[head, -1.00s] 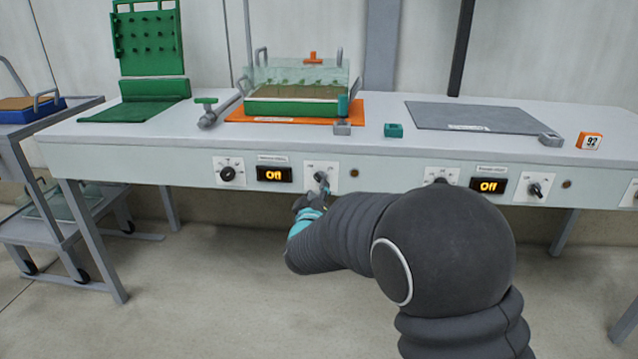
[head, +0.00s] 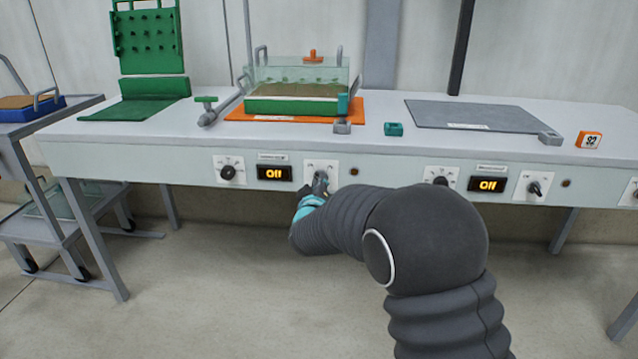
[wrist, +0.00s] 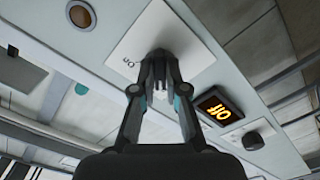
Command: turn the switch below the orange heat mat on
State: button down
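The orange heat mat (head: 235,114) lies on the bench under a green tray with a clear cover. On the bench front below it, the switch (head: 320,178) sits on a white plate (head: 333,167), right of a display (head: 274,173) that reads Off. In the wrist view the plate (wrist: 190,45) and the Off display (wrist: 220,108) also show. My gripper (head: 316,189) is at the switch; in the wrist view its fingertips (wrist: 160,62) come close together against the plate. They hide the knob between them, and they look closed on it.
A round dial (head: 227,172) is left of the display. Farther right are another dial, a second Off display (head: 488,184) and another switch (head: 535,187) below a grey mat (head: 470,116). A small round indicator (head: 354,171) is right of the plate. The floor in front is clear.

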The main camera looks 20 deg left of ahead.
jog(key=shift+f+m+b, duration=0.1)
jog(key=shift+m+b, duration=0.3)
jog(key=shift+b, duration=0.05)
jog(key=shift+a+m+b, duration=0.1)
jog(key=shift+m+b, duration=6.35)
jog(key=shift+m, duration=2.15)
jog(key=c, duration=1.2)
grip_release()
jog(key=shift+s, duration=0.1)
